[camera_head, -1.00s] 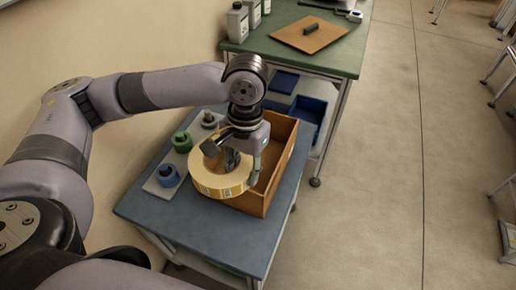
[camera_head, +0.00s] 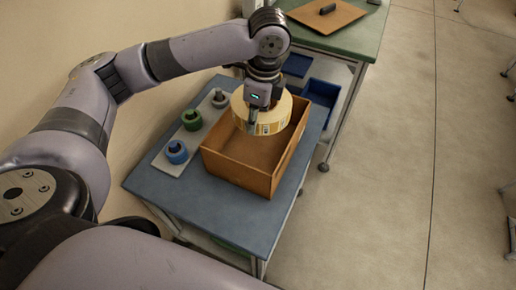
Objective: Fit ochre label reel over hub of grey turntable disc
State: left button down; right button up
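The ochre label reel (camera_head: 271,127), a wide ring with printed labels around its rim, is at my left gripper (camera_head: 252,122). The gripper points down at the reel's near side and looks shut on its rim; the fingertips are partly hidden. The reel appears roughly level over the far part of an open wooden box; its height above the box is hard to tell. A small grey disc with an upright hub (camera_head: 219,97) stands at the far end of a light plate, left of the reel and apart from it. My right gripper is not in view.
The plate (camera_head: 168,165) also holds a green hub piece (camera_head: 191,120) and a blue one (camera_head: 177,152). The wooden box (camera_head: 238,175) stands on the blue table (camera_head: 215,215), whose near part is clear. Blue bins (camera_head: 322,97) and a green table (camera_head: 350,45) lie beyond.

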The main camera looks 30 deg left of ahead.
pick_arm(q)
jog(key=w+a+m, duration=0.2)
jog(key=m, duration=0.3)
jog(key=w+a+m+t, duration=0.1)
jog(key=w+a+m, duration=0.1)
jog(key=m, duration=0.2)
jog(key=w+a+m+b, duration=0.1)
jog(key=w+a+m, duration=0.1)
jog(key=m, duration=0.3)
jog(key=shift+a+f+m+h, duration=0.2)
jog(key=shift+m+h, duration=0.1)
jog(key=shift+h, duration=0.1)
jog(key=a+m, duration=0.1)
jog(key=w+m, duration=0.1)
jog(key=m, duration=0.1)
jog(key=a+m, duration=0.1)
jog(key=m, duration=0.1)
jog(key=shift+w+a+t+h, duration=0.3)
jog(key=shift+w, duration=0.05)
notch_tip(320, 180, down, 16)
jog(key=shift+f+b, duration=0.25)
jog(key=shift+b, duration=0.35)
notch_tip(320, 180, down, 2)
jog(key=shift+f+p, duration=0.1)
jog(key=shift+p, duration=0.4)
jog(key=shift+f, duration=0.45)
